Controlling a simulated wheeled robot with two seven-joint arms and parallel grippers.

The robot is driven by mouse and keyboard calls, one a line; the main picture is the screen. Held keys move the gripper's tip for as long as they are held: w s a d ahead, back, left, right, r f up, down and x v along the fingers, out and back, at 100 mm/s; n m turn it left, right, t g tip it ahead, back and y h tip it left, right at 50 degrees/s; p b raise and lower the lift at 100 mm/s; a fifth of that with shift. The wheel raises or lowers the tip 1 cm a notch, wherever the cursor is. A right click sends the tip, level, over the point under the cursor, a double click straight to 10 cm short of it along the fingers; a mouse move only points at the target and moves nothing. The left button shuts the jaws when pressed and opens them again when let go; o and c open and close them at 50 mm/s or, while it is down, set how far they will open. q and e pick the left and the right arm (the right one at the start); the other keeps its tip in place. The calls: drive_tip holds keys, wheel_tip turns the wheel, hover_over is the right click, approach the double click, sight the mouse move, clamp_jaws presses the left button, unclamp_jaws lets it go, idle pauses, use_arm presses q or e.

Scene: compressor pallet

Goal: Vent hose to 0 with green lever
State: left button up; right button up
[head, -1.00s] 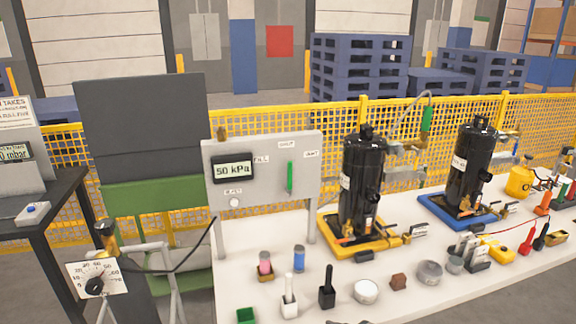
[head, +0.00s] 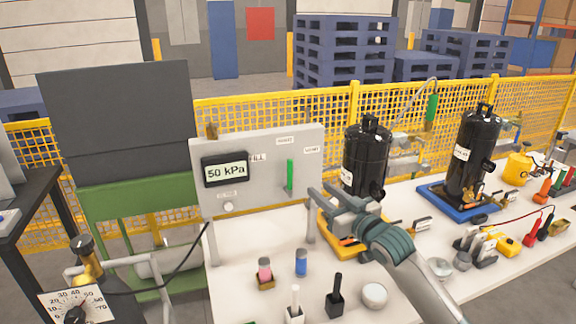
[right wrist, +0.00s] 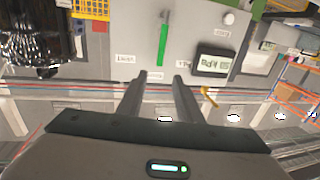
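The grey panel (head: 260,200) stands at the back of the white bench. Its display (head: 226,169) reads 50 kPa. The green lever (head: 290,175) points straight up and down on the panel, with small labels around it, one reading FILL to its left. In the right wrist view the panel is upside down, and the green lever (right wrist: 162,45) lies just beyond the fingertips. My right gripper (head: 319,191) is open and empty, near the panel's right edge, apart from the lever. The fingers also show in the right wrist view (right wrist: 161,77). A black hose (head: 165,288) runs left from the panel. My left gripper is not in view.
A black compressor (head: 366,160) on a yellow tray stands right behind my right arm. Another compressor (head: 472,155) on a blue tray is farther right. Small cups and holders stand along the bench front. A dial (head: 75,305) is at the lower left.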

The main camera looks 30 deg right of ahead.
sight(291, 167)
drive_tip(key=w+p, duration=0.1)
drive_tip(key=w, duration=0.4)
drive_tip(key=w+p, duration=0.2)
drive_tip(key=w, duration=0.3)
drive_tip(key=w+p, duration=0.1)
drive_tip(key=w, duration=0.4)
drive_tip(key=shift+w+d+p, duration=0.25)
drive_tip(key=shift+w+p, duration=0.1)
drive_tip(key=shift+w+f, duration=0.1)
drive_tip(key=shift+w, duration=0.8)
clamp_jaws()
